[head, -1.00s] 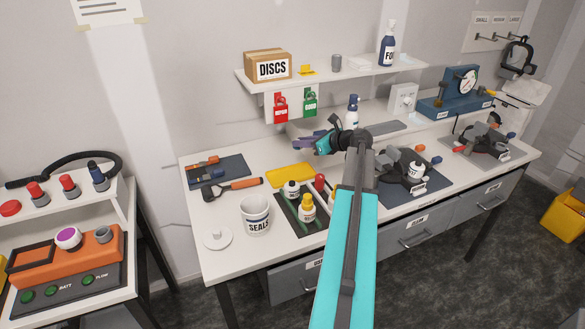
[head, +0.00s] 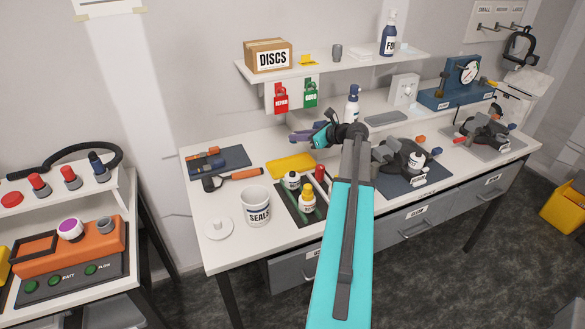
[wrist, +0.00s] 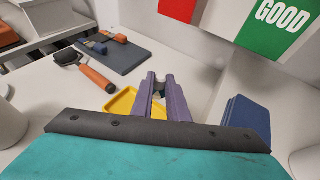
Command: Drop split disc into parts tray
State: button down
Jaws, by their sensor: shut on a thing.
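My gripper (head: 297,138) is above the back of the bench, behind the yellow parts tray (head: 291,165). The disc cannot be made out in the head view. The yellow tray also shows in the wrist view (wrist: 121,103), below and just left of the fingers, which partly cover it. The visible part of the tray looks empty.
A white SEALS cup (head: 256,206) and a dark mat with small bottles (head: 307,198) stand in front of the tray. An orange-handled tool (head: 233,178) lies to its left.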

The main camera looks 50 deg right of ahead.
jog(key=shift+f+b, duration=1.75)
jog(key=shift+f, duration=0.6)
jog(key=c, duration=1.6)
grip_release()
jog(key=shift+c, duration=0.2)
jog(key=shift+s, duration=0.1)
jog(key=b+v, duration=0.3)
jog(key=v, duration=1)
jog(key=shift+s, duration=0.35)
jog(key=shift+d, duration=0.1)
